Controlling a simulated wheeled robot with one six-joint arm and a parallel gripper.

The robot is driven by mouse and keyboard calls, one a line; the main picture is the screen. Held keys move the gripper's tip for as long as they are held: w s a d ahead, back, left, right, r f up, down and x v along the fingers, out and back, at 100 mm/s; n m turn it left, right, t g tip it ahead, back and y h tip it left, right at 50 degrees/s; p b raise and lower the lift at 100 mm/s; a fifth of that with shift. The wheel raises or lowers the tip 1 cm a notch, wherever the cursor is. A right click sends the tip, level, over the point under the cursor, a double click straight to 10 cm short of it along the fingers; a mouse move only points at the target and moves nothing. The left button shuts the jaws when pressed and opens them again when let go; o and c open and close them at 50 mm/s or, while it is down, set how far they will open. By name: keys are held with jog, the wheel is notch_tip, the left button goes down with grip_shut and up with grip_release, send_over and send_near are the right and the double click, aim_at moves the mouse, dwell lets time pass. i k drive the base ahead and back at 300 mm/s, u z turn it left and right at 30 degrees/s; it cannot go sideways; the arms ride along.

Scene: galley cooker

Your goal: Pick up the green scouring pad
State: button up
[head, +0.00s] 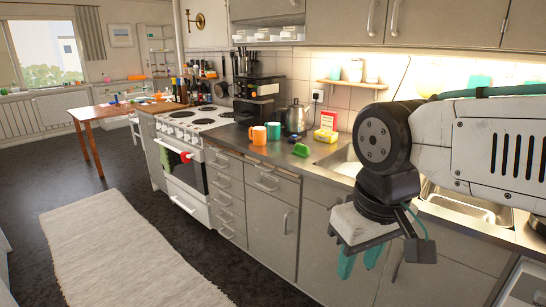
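A small bright green object (301,150), which looks like the scouring pad, lies on the dark worktop near its front edge, left of the sink. My gripper (358,266) hangs at the right, in front of the cabinet fronts, with its teal fingers pointing down. The fingers are apart with nothing visible between them. The gripper is to the right of the green pad, lower in the picture and apart from it.
An orange mug (259,135), a teal mug (274,131), a kettle (296,117) and a yellow item (326,135) stand around the pad. A sink (345,162) lies to the right. The cooker (192,125) is left. A pale rug (125,250) covers open floor.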

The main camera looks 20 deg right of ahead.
aim_at(300, 150)
jog(key=u, duration=0.65)
jog(key=i, duration=2.45)
jog(key=z, duration=1.05)
jog(key=i, duration=0.9)
jog(key=z, duration=0.7)
